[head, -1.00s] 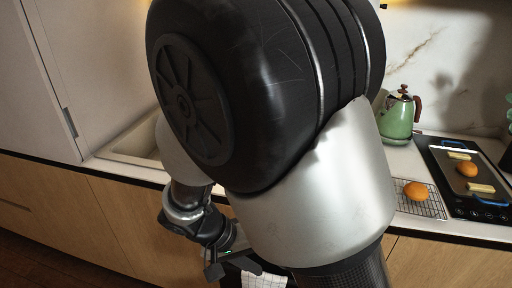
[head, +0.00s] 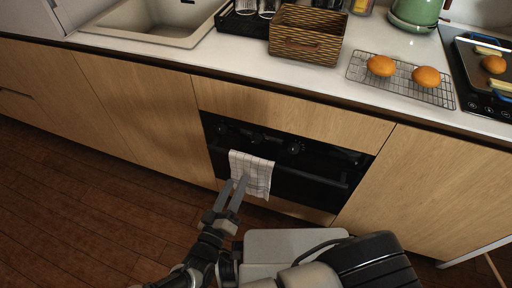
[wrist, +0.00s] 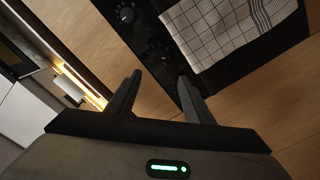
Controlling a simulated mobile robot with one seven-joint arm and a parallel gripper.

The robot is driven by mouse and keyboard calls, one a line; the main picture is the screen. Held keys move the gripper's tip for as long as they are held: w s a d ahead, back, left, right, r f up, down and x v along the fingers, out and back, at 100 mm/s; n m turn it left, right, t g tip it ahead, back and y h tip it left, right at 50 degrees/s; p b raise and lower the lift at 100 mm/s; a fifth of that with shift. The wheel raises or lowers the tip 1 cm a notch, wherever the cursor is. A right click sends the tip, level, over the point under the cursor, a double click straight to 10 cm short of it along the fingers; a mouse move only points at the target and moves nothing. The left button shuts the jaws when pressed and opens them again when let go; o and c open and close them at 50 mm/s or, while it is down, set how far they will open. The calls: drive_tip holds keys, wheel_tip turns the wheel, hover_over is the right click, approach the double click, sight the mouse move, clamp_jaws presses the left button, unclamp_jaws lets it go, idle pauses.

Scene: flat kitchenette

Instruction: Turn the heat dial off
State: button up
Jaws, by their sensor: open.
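The black built-in oven (head: 305,192) sits under the counter with several dark round dials along its top panel. One dial (head: 295,148) is right of the towel top, and another dial (head: 222,130) is near the left end. In the wrist view one dial (wrist: 126,14) shows at the top and a second dial (wrist: 160,55) lies just beyond my fingertips. I cannot tell which is the heat dial or read their settings. My gripper (head: 235,181) is open and empty, in front of the oven's left part; its two fingers also show in the wrist view (wrist: 160,79).
A checked towel (head: 251,174) hangs on the oven handle close to my gripper. Above are a sink (head: 150,38), a woven basket (head: 306,48), a wire rack (head: 399,85) with two orange-brown buns and a black hob (head: 480,85). The wooden floor (head: 80,205) at left is clear.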

sight(256, 141)
drive_tip(key=b+x, duration=0.2)
drive_tip(key=x, duration=1.4)
drive_tip(key=shift+w+d, duration=0.15)
drive_tip(key=shift+w, duration=0.15)
drive_tip(key=c, duration=1)
